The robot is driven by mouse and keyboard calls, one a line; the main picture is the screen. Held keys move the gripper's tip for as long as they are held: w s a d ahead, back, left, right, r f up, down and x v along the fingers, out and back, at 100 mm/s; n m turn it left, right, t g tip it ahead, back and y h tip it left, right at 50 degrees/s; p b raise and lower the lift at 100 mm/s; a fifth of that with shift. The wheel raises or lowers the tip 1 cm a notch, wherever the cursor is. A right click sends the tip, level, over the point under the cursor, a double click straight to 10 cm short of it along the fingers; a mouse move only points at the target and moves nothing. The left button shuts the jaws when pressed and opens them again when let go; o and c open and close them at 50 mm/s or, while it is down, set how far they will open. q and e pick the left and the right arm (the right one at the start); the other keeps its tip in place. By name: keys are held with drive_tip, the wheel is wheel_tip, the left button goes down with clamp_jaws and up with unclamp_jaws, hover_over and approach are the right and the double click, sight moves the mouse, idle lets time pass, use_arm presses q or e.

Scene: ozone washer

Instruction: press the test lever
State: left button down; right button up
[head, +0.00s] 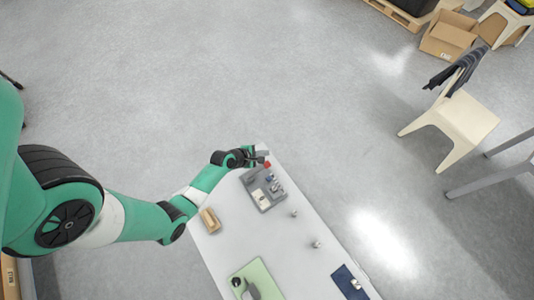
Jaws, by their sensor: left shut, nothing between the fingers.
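My left gripper (262,157) is at the far end of the white table, its fingers shut with nothing between them. A small red piece (267,164) shows right beside the fingertips; I cannot tell whether they touch it. A grey device (262,198) with small dark and light parts on top lies on the table just below the gripper in the picture. The test lever is too small to make out for certain; the red piece may belong to it. My right gripper is not in view.
The white table (299,254) also holds a tan block (210,220), a green board (263,279), a dark blue mat (345,280) and small metal parts (317,244). A cream chair (462,118) and a cardboard box (448,37) stand to the right.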

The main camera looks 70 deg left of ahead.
use_arm(q)
drive_tip(key=b, duration=0.6)
hover_over(265, 165)
wheel_tip(265, 165, down, 6)
drive_tip(key=shift+s+f, duration=0.15)
drive_tip(key=shift+f, duration=0.1)
drive_tip(key=shift+f+b, duration=0.3)
drive_tip(key=shift+f, duration=0.3)
drive_tip(key=shift+f, duration=0.1)
idle(0.8)
drive_tip(key=shift+f, duration=0.3)
drive_tip(key=shift+f+b, duration=1.45)
drive_tip(key=shift+f, duration=0.05)
idle(1.2)
idle(0.5)
drive_tip(key=shift+r+p, duration=1.9)
drive_tip(key=shift+p, duration=0.25)
